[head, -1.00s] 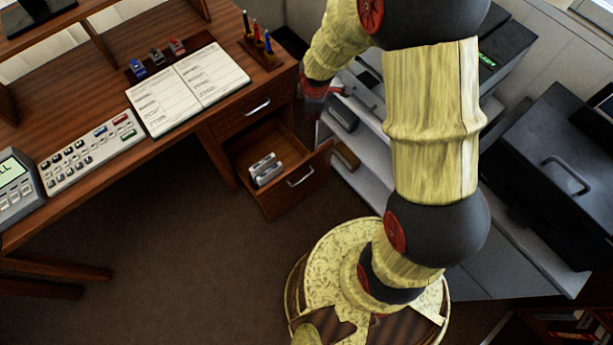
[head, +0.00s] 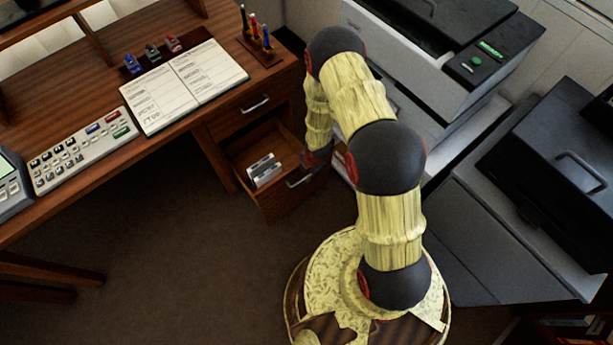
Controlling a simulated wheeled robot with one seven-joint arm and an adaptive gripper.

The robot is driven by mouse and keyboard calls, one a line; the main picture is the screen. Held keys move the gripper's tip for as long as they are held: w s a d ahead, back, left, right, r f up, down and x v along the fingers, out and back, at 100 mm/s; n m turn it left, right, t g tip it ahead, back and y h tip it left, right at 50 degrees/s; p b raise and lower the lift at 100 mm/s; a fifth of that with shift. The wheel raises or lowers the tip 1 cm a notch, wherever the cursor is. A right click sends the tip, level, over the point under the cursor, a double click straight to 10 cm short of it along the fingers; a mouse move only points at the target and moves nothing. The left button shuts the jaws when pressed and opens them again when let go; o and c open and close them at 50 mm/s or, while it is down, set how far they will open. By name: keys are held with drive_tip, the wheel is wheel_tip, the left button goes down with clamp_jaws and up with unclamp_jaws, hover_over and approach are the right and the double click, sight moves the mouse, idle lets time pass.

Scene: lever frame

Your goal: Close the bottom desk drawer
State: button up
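The bottom desk drawer (head: 283,203) is pulled out below a shut top drawer (head: 244,112) at the right end of the wooden desk. A grey metal object (head: 265,170) lies inside it. A silver handle (head: 299,181) shows on its front, partly covered by my arm's end. My gripper (head: 316,160) points down at the drawer's right side, near the front panel and handle. Whether it touches the drawer cannot be told. Its fingers are small, dark and partly hidden, so their opening does not show.
The desk top (head: 60,205) carries a keyboard (head: 85,152), an open planner (head: 185,85) and a pen holder (head: 262,48). A printer (head: 440,70) on a pale stand is behind my arm. A black case (head: 560,160) sits at the right. The floor (head: 180,270) before the drawer is clear.

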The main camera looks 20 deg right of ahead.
sight(306, 176)
drive_tip(key=shift+w+a+f+b, duration=0.1)
drive_tip(key=shift+w+f+b, duration=0.15)
drive_tip(key=shift+f, duration=0.7)
drive_tip(key=shift+w+a+f+b, duration=0.15)
drive_tip(key=shift+f+b, duration=0.1)
drive_tip(key=shift+f, duration=0.7)
drive_tip(key=shift+d, duration=0.1)
drive_tip(key=shift+c, duration=0.3)
clamp_jaws()
